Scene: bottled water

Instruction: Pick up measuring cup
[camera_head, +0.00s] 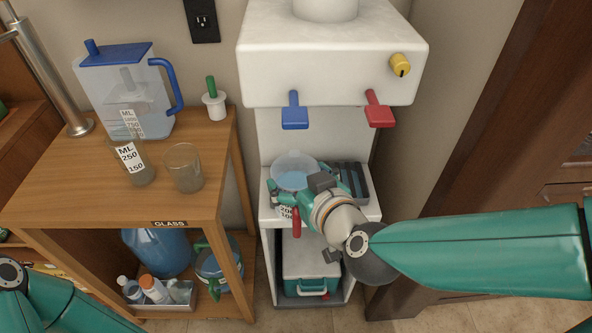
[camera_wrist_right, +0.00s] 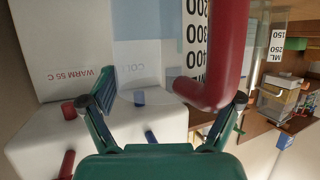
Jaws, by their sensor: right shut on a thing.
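The clear measuring cup (camera_head: 294,165) is on or just above the drip tray of the white water dispenser, below the blue lever; I cannot tell whether it touches the tray. It appears to hold some bluish water. Its red handle (camera_head: 296,221) points toward me. In the right wrist view the red handle (camera_wrist_right: 226,50) and the cup's printed scale (camera_wrist_right: 195,45) are close to the camera. My right gripper (camera_head: 290,196) is shut on the measuring cup and hides part of it. Of my left arm, only a piece shows at the lower left; its gripper is out of sight.
The dispenser (camera_head: 330,60) has a blue lever (camera_head: 294,111) and a red lever (camera_head: 378,109) above the cup. On the left, a wooden shelf (camera_head: 60,205) carries a pitcher (camera_head: 100,88), a tall measuring glass (camera_head: 132,160) and a glass (camera_head: 184,168). Open floor space is limited.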

